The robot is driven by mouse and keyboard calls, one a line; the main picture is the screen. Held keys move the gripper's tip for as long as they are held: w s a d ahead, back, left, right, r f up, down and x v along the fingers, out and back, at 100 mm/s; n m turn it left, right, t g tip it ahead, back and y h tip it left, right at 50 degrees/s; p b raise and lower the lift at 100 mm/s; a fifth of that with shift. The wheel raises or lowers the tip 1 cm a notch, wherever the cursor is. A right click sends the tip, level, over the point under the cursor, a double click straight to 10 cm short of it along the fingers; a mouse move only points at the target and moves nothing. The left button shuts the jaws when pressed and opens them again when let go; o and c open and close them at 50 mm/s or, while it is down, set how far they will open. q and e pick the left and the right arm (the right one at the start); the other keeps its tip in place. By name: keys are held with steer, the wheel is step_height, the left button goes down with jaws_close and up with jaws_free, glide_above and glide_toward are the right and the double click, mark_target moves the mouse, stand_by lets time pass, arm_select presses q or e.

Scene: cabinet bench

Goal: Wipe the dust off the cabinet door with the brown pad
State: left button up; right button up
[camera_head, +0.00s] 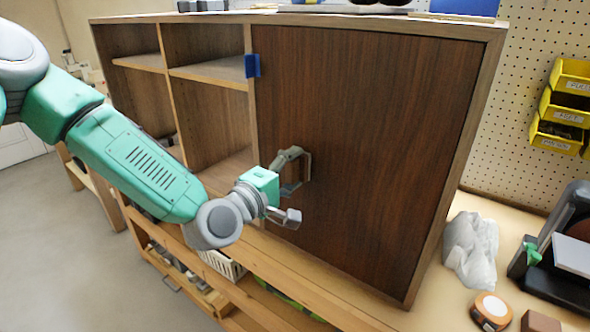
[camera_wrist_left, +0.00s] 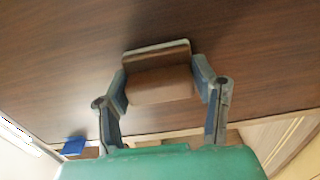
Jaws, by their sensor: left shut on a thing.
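The cabinet door (camera_head: 365,140) is a dark brown wood-grain panel on the right half of the cabinet; I cannot make out dust on it. My left gripper (camera_head: 296,190) is in front of the door's lower left part. In the left wrist view the left gripper (camera_wrist_left: 165,88) is shut on the brown pad (camera_wrist_left: 160,86), a small block with a pale edge on the door side. The pad is close against the door surface; I cannot tell whether it touches. In the head view the pad is mostly hidden by the fingers. My right gripper is out of view.
A blue tab (camera_head: 252,66) sits at the door's left edge. Open shelves (camera_head: 205,72) are left of it. On the bench at right are a crumpled plastic bag (camera_head: 470,250), a tape measure (camera_head: 492,310) and a brown block (camera_head: 540,322). Yellow bins (camera_head: 562,130) hang on the pegboard.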

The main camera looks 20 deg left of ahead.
arm_select(q)
steer(key=v, duration=0.8)
stand_by(1.4)
